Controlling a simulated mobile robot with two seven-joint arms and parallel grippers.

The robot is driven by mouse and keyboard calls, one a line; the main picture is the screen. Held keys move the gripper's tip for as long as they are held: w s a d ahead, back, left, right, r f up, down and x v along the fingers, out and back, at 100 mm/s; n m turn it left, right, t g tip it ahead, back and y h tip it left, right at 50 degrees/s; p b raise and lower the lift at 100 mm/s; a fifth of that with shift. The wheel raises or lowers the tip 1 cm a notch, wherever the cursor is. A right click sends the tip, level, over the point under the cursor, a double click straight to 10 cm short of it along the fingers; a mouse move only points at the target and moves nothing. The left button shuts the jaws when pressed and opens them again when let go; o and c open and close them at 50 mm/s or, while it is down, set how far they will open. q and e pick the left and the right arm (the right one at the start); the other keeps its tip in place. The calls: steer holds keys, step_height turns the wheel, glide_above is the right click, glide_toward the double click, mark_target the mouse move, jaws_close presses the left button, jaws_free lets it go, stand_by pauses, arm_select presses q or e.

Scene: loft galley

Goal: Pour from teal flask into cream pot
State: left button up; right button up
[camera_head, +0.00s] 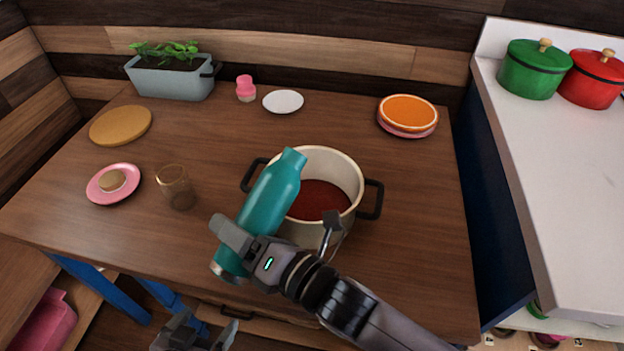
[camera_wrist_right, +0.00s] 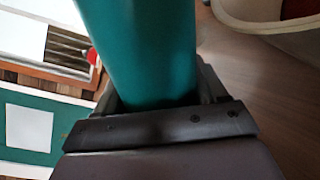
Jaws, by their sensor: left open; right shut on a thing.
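The teal flask (camera_head: 270,196) is in my right gripper (camera_head: 246,240), which is shut around its lower part. The flask is tilted, with its neck up and to the right, close to the near left rim of the cream pot. It also shows in the right wrist view (camera_wrist_right: 143,45). The cream pot (camera_head: 352,172) stands on the table with dark handles and dark red contents inside. Its rim shows in the right wrist view (camera_wrist_right: 262,22). My arm and the flask hide part of the pot's near side. My left gripper (camera_head: 208,333) is open and empty at the bottom edge, below the table's front.
A glass (camera_head: 176,187) and a pink plate (camera_head: 105,193) with a round brown item stand left of the flask. Stacked plates (camera_head: 408,113), a white saucer (camera_head: 283,102), a pink shaker (camera_head: 246,88) and a planter (camera_head: 172,82) stand behind. The table's right part is clear.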

mark_target(236, 219)
steer(key=shift+s+a+m+b, duration=0.15)
steer(key=shift+s+m+b, duration=0.15)
steer(key=shift+m, duration=0.2)
steer(key=shift+s+a+r+m+b, duration=0.2)
steer(key=shift+m+b, duration=0.1)
steer(key=shift+m, duration=0.5)
stand_by(0.5)
steer(key=shift+w+d+r+p, duration=0.15)
steer(key=shift+r+p, duration=0.2)
steer(key=shift+p, duration=0.15)
steer(key=shift+m, duration=0.3)
steer(key=shift+w+r+p, duration=0.1)
steer(key=shift+r+p, duration=0.15)
steer(key=shift+p, duration=0.1)
steer(key=shift+w+d+r+m+p, duration=0.2)
steer(key=shift+w+r+m+p, duration=0.1)
steer(key=shift+r+m+p, duration=0.35)
steer(key=shift+r+m+p, duration=0.2)
steer(key=shift+m+p, duration=0.45)
steer(key=shift+p, duration=0.25)
steer(key=shift+w+d+r+m+p, duration=0.15)
steer(key=shift+r+m+p, duration=0.15)
steer(key=shift+m+p, duration=0.45)
stand_by(1.2)
